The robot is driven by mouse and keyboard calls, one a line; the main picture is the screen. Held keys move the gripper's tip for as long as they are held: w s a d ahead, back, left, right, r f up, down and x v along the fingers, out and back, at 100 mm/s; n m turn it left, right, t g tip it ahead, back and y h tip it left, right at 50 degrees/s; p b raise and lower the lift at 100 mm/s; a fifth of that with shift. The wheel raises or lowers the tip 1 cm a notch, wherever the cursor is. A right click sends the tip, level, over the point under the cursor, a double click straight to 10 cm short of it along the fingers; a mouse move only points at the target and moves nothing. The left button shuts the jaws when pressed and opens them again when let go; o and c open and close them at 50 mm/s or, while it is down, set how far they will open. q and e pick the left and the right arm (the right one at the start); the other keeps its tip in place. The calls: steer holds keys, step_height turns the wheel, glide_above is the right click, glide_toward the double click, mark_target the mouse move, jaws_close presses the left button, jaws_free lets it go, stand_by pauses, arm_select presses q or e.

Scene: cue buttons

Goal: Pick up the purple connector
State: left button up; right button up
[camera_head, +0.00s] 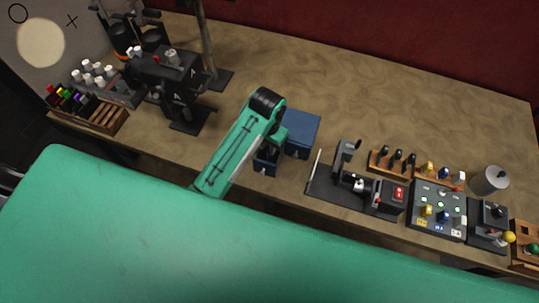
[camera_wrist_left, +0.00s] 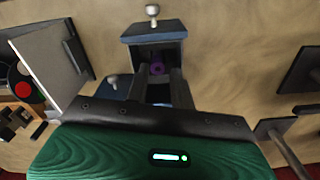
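The purple connector (camera_wrist_left: 157,68) shows in the left wrist view, inside an opening of the blue box (camera_wrist_left: 154,33), which has a pale knob. My left gripper (camera_wrist_left: 159,77) is open, with one finger on each side of the connector. I cannot tell whether the fingers touch it. In the head view the blue box (camera_head: 303,128) stands on the workbench, and my left gripper (camera_head: 267,160) points down at its near left side. The connector is hidden there behind my arm. My right gripper is not in view.
The workbench (camera_head: 390,85) is clear behind the box. A black fixture (camera_head: 350,190) with a red switch and a button panel (camera_head: 437,209) stand to the right. A rack with coloured pieces (camera_head: 100,112) and a black stand (camera_head: 175,80) are at the left.

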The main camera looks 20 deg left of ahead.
arm_select(q)
steer(key=shift+d+f+p, duration=0.1)
steer(key=shift+f+p, duration=0.4)
steer(key=f, duration=0.1)
steer(key=f+p, duration=0.1)
steer(key=f, duration=0.1)
steer(key=shift+w+d+f, duration=0.1)
steer(key=shift+w, duration=0.2)
steer(key=shift+f+p, duration=0.3)
steer(key=shift+f, duration=0.25)
jaws_close()
